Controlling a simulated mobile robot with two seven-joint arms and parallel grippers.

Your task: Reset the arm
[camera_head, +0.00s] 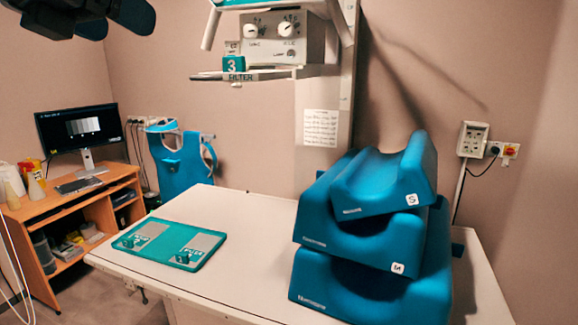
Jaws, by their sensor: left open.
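My left gripper (112,14) shows at the top left as a dark, blurred shape partly cut off by the frame edge. It is open and nothing shows in it. It is high up, well apart from the white table (210,212) below. My right gripper is out of view.
Blue head supports (365,235) are stacked on the table's right. A teal tray (152,256) with two metal plates lies at its left. A filter unit (270,40) on a column (322,150) rises behind. A wooden desk (70,210) with a monitor (80,130) stands left.

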